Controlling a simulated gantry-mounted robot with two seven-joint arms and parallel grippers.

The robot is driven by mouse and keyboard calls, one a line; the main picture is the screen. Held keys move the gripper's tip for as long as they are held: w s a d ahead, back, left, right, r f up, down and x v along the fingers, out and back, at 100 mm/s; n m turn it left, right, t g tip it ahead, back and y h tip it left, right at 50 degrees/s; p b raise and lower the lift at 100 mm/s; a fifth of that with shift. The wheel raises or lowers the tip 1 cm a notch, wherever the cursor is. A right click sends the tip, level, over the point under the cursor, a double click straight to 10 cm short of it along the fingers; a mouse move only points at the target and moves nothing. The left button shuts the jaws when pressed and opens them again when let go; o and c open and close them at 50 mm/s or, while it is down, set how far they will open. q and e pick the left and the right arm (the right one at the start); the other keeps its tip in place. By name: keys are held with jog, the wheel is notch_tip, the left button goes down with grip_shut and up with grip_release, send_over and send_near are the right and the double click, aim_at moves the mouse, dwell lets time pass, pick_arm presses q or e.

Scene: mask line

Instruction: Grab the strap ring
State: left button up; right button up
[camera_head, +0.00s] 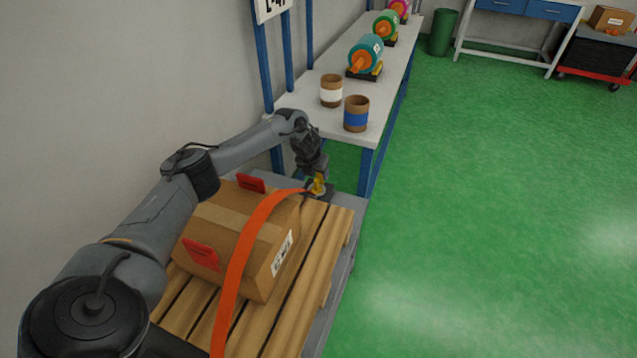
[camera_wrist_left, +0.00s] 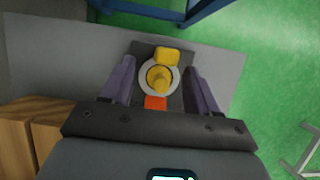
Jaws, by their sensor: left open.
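The strap ring (camera_wrist_left: 146,85) is a pale grey ring in the left wrist view. It lies around a yellow peg (camera_wrist_left: 160,78) on a dark plate (camera_wrist_left: 176,103). A yellow block (camera_wrist_left: 167,56) sits at its far edge and the orange strap end (camera_wrist_left: 155,103) at its near edge. In the head view the orange strap (camera_head: 246,246) runs over the box to this spot. My left gripper (camera_head: 315,178) points down over it. In the wrist view its open fingers (camera_wrist_left: 160,75) stand on either side of the ring, apart from it. My right gripper is not in view.
A cardboard box (camera_head: 222,213) with red corner guards (camera_head: 201,254) sits on a wooden pallet (camera_head: 325,245). A bench (camera_head: 385,85) with two cups and several colored rollers stands beyond. The green floor (camera_head: 480,200) is clear at right.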

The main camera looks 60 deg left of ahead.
aim_at(320, 178)
pick_arm(q)
jog(key=f+b, duration=0.1)
jog(key=w+f, duration=0.1)
jog(key=f+b, duration=0.1)
jog(key=shift+w+f+b, duration=0.25)
jog(key=shift+b, duration=0.05)
jog(key=shift+w+a+f+b, duration=0.25)
jog(key=shift+a+f+b, duration=0.1)
jog(key=shift+f, duration=0.15)
jog(key=c, duration=1.1)
